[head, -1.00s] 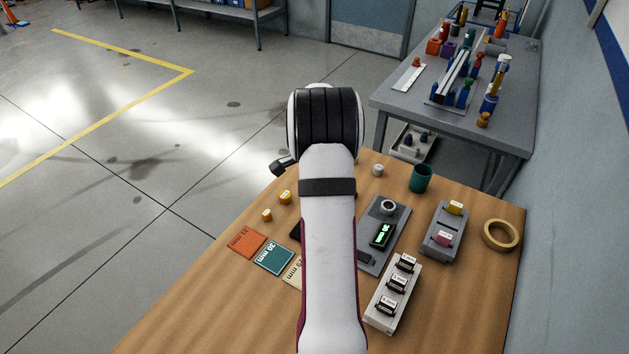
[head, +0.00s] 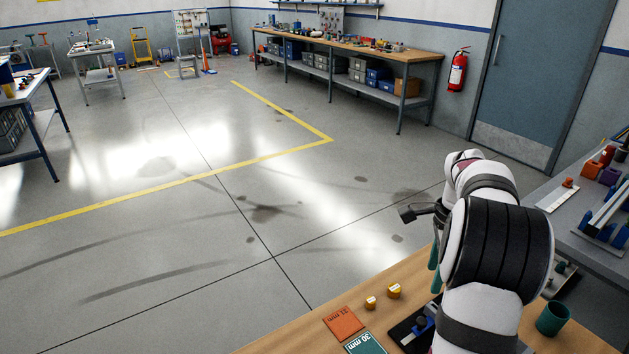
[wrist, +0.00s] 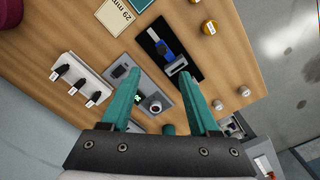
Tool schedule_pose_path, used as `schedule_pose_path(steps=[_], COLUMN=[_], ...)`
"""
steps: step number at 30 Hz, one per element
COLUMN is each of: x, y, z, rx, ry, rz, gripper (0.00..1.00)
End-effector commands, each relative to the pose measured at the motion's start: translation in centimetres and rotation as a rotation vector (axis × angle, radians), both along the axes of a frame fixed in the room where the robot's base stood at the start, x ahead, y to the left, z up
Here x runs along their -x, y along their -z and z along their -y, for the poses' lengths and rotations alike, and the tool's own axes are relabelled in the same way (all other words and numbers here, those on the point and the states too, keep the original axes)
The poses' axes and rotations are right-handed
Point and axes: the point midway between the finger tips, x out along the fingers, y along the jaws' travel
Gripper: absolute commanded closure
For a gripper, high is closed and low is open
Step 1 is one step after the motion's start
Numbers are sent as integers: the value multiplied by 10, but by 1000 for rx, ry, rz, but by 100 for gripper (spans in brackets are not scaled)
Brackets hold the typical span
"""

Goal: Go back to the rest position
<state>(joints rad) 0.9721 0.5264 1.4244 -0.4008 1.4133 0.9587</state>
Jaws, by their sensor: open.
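My gripper (wrist: 160,78) is open and empty in the wrist view, its two teal fingers spread apart above the wooden table (wrist: 100,40). No finger visibly touches anything. In the head view my white arm with black bands stands over the table at the lower right.
A grey workbench (head: 575,208) stands at right; open floor lies left.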

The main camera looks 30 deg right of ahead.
Motion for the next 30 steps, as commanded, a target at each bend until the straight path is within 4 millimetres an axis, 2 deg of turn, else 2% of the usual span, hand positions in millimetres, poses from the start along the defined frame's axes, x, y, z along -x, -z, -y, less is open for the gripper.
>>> schedule_pose_path(steps=[2,5,6,7,9,11,12,13,15,19,30], x=[-14,-32,-32,-28,-7,21,41,57,88,120,124], y=[-12,-36,-44,-48,-53,-50,-45,-41,-31,-17,-15], z=[-32,-120,-163,-195,-265,-315,-342,-358,-383,-402,-404], rx=[-4,-20,-29,-38,-56,-72,-83,-91,-106,-124,-128], ry=[-113,-426,-583,-704,-989,-1221,-1363,-1461,-1647,-1829,-1850], rz=[10,31,42,49,69,86,97,105,120,136,136], gripper=[39,39,39,39,39,39,39,39,39,39,39])
